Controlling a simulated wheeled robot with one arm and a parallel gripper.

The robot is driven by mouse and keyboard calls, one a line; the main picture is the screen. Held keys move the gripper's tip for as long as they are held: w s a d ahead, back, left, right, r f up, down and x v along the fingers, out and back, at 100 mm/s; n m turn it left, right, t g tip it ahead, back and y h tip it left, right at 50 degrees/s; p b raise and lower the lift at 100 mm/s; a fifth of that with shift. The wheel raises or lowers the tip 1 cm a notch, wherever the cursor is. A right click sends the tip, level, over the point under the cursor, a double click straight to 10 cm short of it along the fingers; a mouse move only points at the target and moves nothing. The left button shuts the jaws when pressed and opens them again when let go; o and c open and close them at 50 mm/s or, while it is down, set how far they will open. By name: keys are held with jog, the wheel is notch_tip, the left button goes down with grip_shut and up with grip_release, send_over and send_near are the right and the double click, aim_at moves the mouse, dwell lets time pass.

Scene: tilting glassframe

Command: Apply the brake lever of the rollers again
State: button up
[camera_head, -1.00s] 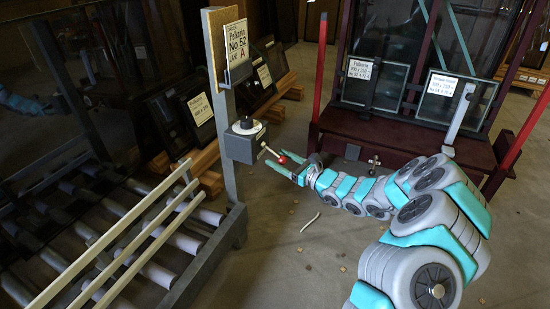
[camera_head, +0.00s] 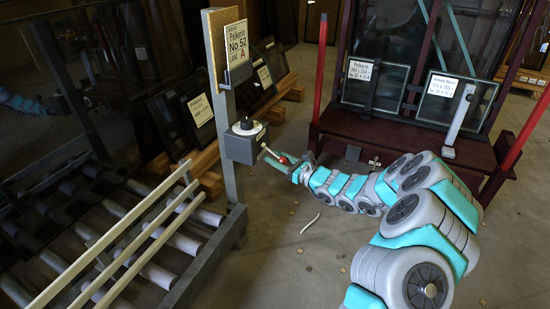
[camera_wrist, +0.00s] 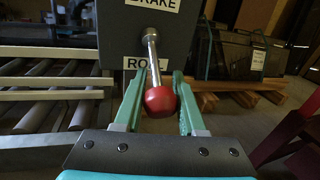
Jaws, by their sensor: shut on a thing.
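The brake lever (camera_wrist: 152,52) is a thin metal rod with a red ball knob (camera_wrist: 160,101). It sticks out of a dark grey box (camera_head: 247,144) on the post at the corner of the roller table. In the wrist view, a BRAKE label (camera_wrist: 153,4) is above the rod and a ROLL label (camera_wrist: 146,62) is below its base, partly hidden by it. The knob end lies lower in the picture, past the ROLL label. My gripper (camera_wrist: 160,98) has its teal fingers on both sides of the knob and is shut on it. The knob also shows in the head view (camera_head: 283,160).
The roller table (camera_head: 160,240) with pale rails (camera_head: 128,245) is at the left. A sign (camera_head: 237,44) tops the post. Framed glass panes (camera_head: 190,110) lean behind on wooden blocks. A dark red rack (camera_head: 410,140) with red posts stands at the right. Small debris lies on the floor.

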grip_shut()
dwell(0.7)
